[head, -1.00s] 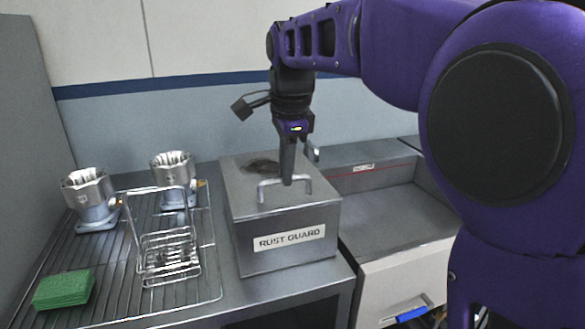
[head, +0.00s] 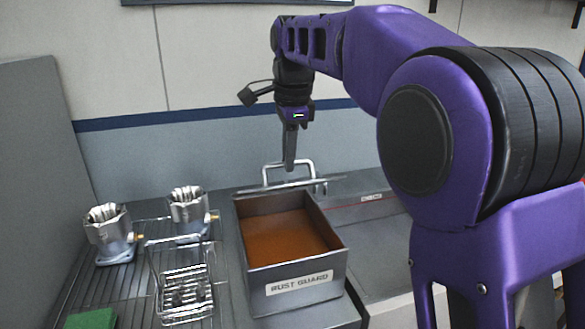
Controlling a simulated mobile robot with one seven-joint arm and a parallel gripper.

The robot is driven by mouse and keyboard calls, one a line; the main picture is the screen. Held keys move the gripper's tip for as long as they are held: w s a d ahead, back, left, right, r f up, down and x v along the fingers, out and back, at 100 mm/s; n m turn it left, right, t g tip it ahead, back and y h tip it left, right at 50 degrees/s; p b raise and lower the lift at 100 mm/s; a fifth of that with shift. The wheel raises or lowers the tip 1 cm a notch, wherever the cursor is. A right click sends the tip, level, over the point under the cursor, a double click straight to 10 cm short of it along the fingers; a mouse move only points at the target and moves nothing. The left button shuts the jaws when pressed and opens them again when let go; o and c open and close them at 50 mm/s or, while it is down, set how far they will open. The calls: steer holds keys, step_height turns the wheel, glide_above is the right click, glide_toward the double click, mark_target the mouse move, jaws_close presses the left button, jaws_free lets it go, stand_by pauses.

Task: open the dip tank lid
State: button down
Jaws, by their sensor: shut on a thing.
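The dip tank (head: 262,294) is a grey metal box labelled RUST GUARD. Its top is uncovered and brown-orange liquid (head: 287,238) shows inside. The grey lid (head: 300,185) shows as a thin, almost edge-on strip at the tank's back rim. I cannot tell whether it touches the rim. Its bar handle (head: 268,170) stands above that strip. My gripper (head: 289,166) points down at the handle and is shut on it. The fingertips partly cover the bar.
The wall is close behind. A grey surface lies right of the tank, partly behind my arm.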

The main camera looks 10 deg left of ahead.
steer(key=w+a+r, duration=0.2)
steer(key=w+r, duration=0.1)
steer(key=w, duration=0.2)
steer(key=shift+w+a+r, duration=0.2)
steer(key=shift+a+r, duration=0.1)
steer(key=shift+r, duration=0.05)
stand_by(0.4)
steer(key=c, duration=1.2)
jaws_free()
steer(key=shift+o, duration=1)
steer(key=shift+w+a+f, duration=0.1)
steer(key=shift+w+a, duration=0.05)
steer(key=shift+w, duration=0.1)
steer(key=shift+o, duration=0.6)
steer(key=shift+s+r, duration=0.1)
steer(key=shift+r, duration=0.15)
steer(key=shift+s, duration=0.1)
